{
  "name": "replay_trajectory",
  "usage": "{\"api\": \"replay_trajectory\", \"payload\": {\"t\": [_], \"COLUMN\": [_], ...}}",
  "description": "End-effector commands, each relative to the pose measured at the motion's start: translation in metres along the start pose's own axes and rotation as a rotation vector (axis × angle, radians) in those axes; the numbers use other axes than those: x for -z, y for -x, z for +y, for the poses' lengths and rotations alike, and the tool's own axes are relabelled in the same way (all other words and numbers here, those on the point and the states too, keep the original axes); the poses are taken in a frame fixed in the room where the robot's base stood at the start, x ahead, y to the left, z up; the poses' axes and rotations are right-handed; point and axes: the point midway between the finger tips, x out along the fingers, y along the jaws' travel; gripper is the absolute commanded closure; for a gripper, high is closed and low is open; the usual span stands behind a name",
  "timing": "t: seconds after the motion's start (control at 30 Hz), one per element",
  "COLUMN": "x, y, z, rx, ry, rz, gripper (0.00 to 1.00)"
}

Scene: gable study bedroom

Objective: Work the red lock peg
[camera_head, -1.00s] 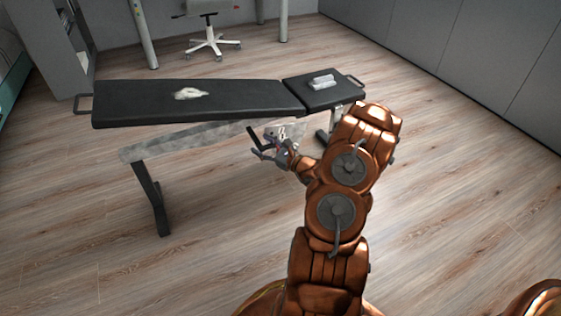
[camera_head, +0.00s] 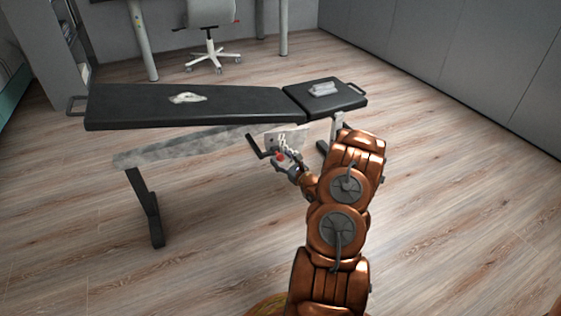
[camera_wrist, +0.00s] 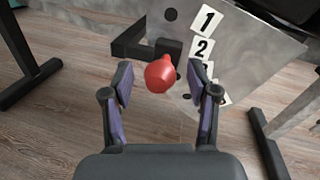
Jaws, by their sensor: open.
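The red lock peg (camera_wrist: 160,74) is a rounded red knob on the grey metal plate (camera_wrist: 232,40) under the bench, beside a dark bracket arm. The plate carries number labels 1 and 2, with more below partly hidden by my finger. My gripper (camera_wrist: 160,90) is open, with the peg in line between its two fingertips in the wrist view; I cannot tell if either finger touches it. In the head view the peg (camera_head: 281,155) is a small red spot at my gripper (camera_head: 290,168), below the bench's front edge.
The black padded bench (camera_head: 235,103) stands above the plate, with a crumpled white cloth (camera_head: 187,98) and a folded grey-white item (camera_head: 323,88) on it. A dark leg (camera_head: 146,205) stands at left. A white office chair (camera_head: 209,45) is behind. The wood floor in front is clear.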

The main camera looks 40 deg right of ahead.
Motion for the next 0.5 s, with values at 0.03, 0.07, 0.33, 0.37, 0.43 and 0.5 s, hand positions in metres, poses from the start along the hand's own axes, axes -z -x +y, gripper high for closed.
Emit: {"api": "replay_trajectory", "payload": {"t": [0.03,0.07,0.33,0.37,0.43,0.5], "x": [0.0006,0.0003,-0.0006,-0.0005,-0.0005,-0.0005], "y": [-0.0033,-0.0047,-0.0076,-0.0075,-0.0075,-0.0075], "z": [0.0005,0.0003,-0.0003,-0.0002,-0.0001,0.0000], "rx": [-0.001,-0.001,0.001,0.001,0.001,0.001], "ry": [0.001,0.001,-0.002,-0.002,-0.002,-0.002], "rz": [-0.001,-0.001,-0.001,-0.001,-0.001,-0.001], "gripper": [0.41,0.41,0.41,0.41,0.45,0.52]}}
